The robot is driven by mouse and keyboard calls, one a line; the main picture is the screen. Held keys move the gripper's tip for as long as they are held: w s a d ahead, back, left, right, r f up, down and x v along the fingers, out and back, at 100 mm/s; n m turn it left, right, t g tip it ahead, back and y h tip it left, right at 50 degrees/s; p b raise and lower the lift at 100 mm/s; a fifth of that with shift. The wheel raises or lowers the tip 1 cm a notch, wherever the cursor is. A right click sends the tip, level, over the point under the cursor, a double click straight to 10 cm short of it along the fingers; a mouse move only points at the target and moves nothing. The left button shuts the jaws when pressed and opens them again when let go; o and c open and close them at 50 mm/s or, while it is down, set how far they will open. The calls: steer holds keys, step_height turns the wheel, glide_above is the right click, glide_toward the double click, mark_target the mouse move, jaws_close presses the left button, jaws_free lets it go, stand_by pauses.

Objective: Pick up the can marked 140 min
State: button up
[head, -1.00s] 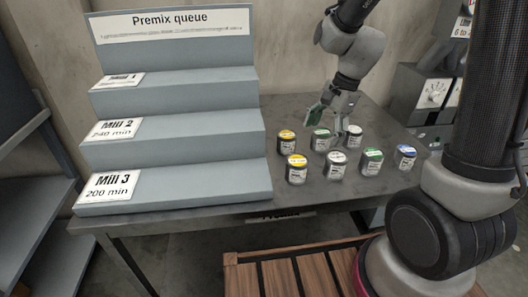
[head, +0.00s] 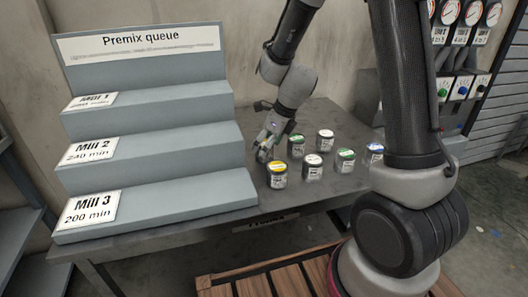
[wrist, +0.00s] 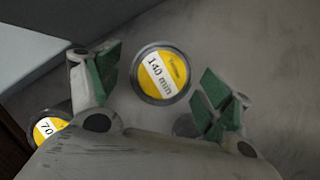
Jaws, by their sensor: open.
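The can marked 140 min (wrist: 161,73) has a round lid with a yellow and white label, seen from above in the wrist view. It stands upright on the grey table. My gripper (wrist: 160,90) is open, with its green-padded fingers on either side of the can and gaps between pads and lid. In the head view my gripper (head: 266,148) points down at the left of the can group, and it hides most or all of this can. A second yellow can (wrist: 47,129), its label reading 70 with the rest cut off, is at the lower left; it seems to be the front yellow can (head: 277,177).
Several other cans with green, white and blue lids stand to the right, including a green one (head: 295,146) close to my gripper. The stepped Premix queue rack (head: 160,184) stands close on the left, its visible steps empty. A wooden pallet (head: 250,285) lies in front.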

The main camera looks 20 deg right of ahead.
steer(key=x, duration=0.2)
steer(key=shift+a+f, duration=0.1)
steer(key=shift+f, duration=0.2)
steer(key=c, duration=1.2)
